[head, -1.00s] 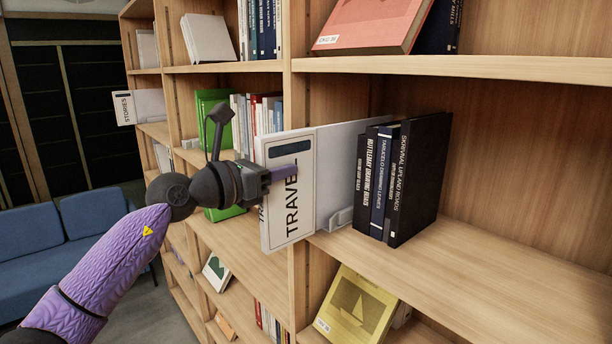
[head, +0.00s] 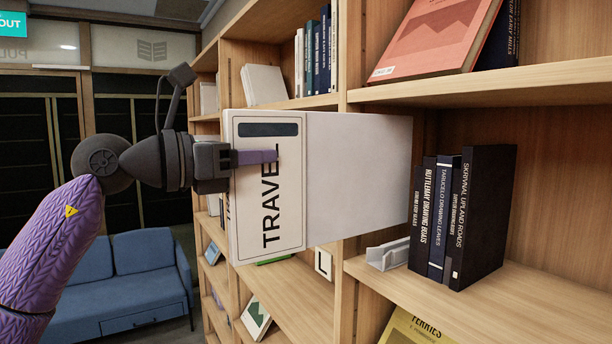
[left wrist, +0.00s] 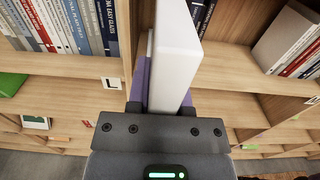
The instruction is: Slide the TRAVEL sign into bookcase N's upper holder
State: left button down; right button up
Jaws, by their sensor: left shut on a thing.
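The TRAVEL sign (head: 268,215) is a white board with a dark bar and black lettering that runs up its front panel. A wide plain white part reaches right from it, toward the shelf. My left gripper (head: 256,157) is shut on the sign near the middle of its front panel. The sign hangs upright in front of the bookcase, above the level of the shelf with dark books. In the left wrist view the white sign (left wrist: 177,58) stands between the purple fingers. I cannot make out bookcase N or its upper holder. My right gripper is not in view.
An L plate (head: 323,263) sits on the bookcase upright under the sign. A grey bracket (head: 388,254) stands on the shelf beside several dark books (head: 468,215). A salmon book (head: 424,40) leans above. A blue sofa (head: 140,275) is at the left, with open floor near it.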

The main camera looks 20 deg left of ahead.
pick_arm(q)
jog(key=v, duration=3.7)
jog(key=shift+s+a+r+b, duration=0.2)
jog(key=shift+a+r+b, duration=0.05)
jog(key=shift+r+b, duration=0.2)
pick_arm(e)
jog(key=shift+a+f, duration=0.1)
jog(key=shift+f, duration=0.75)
pick_arm(q)
jog(key=shift+f, duration=0.1)
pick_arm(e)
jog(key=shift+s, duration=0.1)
